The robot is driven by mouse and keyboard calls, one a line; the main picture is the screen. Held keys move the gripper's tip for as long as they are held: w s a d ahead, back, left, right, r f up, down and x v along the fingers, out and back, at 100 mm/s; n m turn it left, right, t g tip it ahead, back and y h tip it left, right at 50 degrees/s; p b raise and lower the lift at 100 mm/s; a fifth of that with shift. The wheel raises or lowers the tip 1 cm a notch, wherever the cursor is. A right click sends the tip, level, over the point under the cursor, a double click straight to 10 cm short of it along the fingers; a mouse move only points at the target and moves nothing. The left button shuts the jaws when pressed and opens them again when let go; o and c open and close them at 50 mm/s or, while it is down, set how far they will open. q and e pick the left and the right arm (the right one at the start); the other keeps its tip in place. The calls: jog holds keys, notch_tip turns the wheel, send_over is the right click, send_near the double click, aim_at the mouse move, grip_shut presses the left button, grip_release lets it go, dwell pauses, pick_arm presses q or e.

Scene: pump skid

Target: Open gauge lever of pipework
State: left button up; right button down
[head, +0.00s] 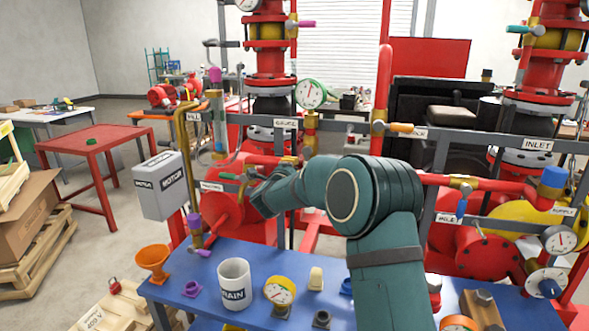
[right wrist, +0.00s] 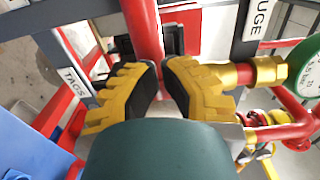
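The gauge with a green rim (head: 312,93) stands upright on a brass fitting (head: 311,130), to the right of the GAUGE label (head: 286,123). In the right wrist view the gauge's green rim (right wrist: 306,62) and the brass fitting (right wrist: 248,74) are at the right. I cannot clearly make out the gauge lever. My right gripper (head: 252,182) is left of and below the gauge, partly hidden by its own wrist. In the right wrist view its yellow fingers (right wrist: 162,82) stand slightly apart, with nothing seen held between them. My left gripper is out of view.
A red pipe (right wrist: 146,35) runs just beyond the fingers. A grey MOTOR box (head: 162,186) is at the left. The blue table (head: 215,262) in front holds a white DRAIN mug (head: 233,283), an orange funnel (head: 153,260) and small parts.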

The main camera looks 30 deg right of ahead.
jog(key=b+v, duration=0.3)
jog(key=v, duration=0.6)
jog(key=shift+b, duration=0.3)
dwell(0.4)
